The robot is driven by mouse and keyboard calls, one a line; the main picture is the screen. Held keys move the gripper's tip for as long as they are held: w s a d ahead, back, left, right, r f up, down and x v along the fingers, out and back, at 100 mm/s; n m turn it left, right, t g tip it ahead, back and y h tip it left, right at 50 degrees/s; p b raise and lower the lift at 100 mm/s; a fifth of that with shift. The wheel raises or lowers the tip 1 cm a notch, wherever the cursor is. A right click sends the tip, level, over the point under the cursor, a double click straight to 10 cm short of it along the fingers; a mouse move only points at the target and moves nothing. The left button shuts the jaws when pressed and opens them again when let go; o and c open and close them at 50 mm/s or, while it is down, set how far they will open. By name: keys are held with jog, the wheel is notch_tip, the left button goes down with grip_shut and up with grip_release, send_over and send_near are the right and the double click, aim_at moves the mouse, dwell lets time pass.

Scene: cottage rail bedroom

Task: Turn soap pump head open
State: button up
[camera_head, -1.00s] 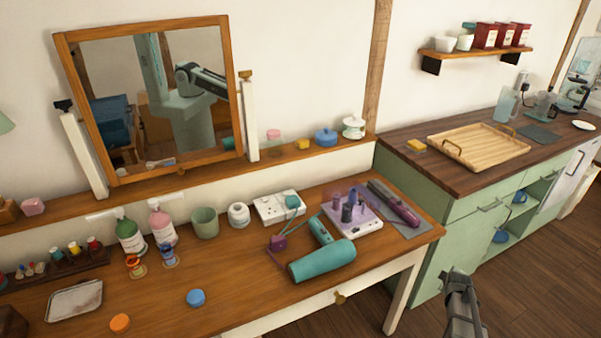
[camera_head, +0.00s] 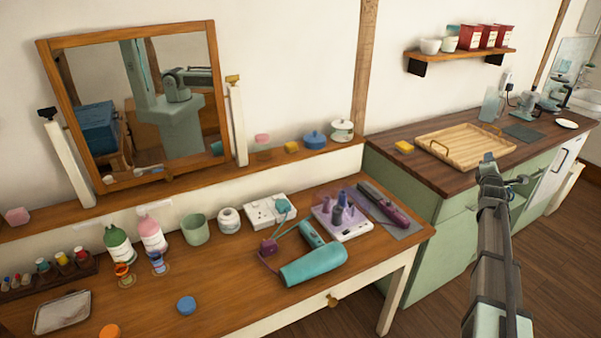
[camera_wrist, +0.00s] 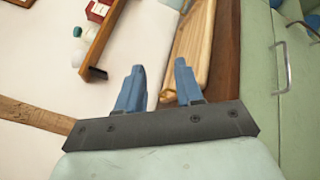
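A green bottle (camera_head: 119,246) and a pink bottle (camera_head: 151,234), both with white labels, stand upright at the back left of the wooden dressing table. They look like pump bottles, but their heads are too small to read, and I cannot tell which is the soap pump. My gripper (camera_head: 488,165) is at the right, in front of the green counter and far from both bottles. In the wrist view my gripper (camera_wrist: 160,70) has its two blue fingers apart with nothing between them. Neither bottle shows there.
A teal hair dryer (camera_head: 314,264), a green cup (camera_head: 195,229) and a white jar (camera_head: 229,220) stand on the table. A mirror (camera_head: 227,95) stands behind. A wooden tray (camera_head: 441,152) lies on the right counter.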

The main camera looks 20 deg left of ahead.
jog(key=w+a+f+m+g+y, duration=0.1)
jog(key=w+a+f+g+y, duration=0.15)
jog(key=a, duration=1.15)
jog(key=w+a+f+m+g+y, duration=0.1)
jog(key=w+a+f+g+y, duration=0.2)
jog(key=a, duration=1.1)
jog(key=s+a+f+g+y, duration=0.1)
jog(key=s+a+g, duration=0.15)
jog(key=a, duration=0.65)
jog(key=s+a+f+g+y, duration=0.1)
jog(key=s+a+g, duration=0.15)
jog(key=a, duration=0.65)
jog(key=n+g+h, duration=0.1)
jog(key=n+g, duration=0.5)
jog(key=g, duration=0.5)
send_near(93, 224)
jog(key=x, duration=0.5)
jog(key=a+x, duration=0.1)
jog(key=x, duration=0.1)
jog(key=shift+s, duration=0.1)
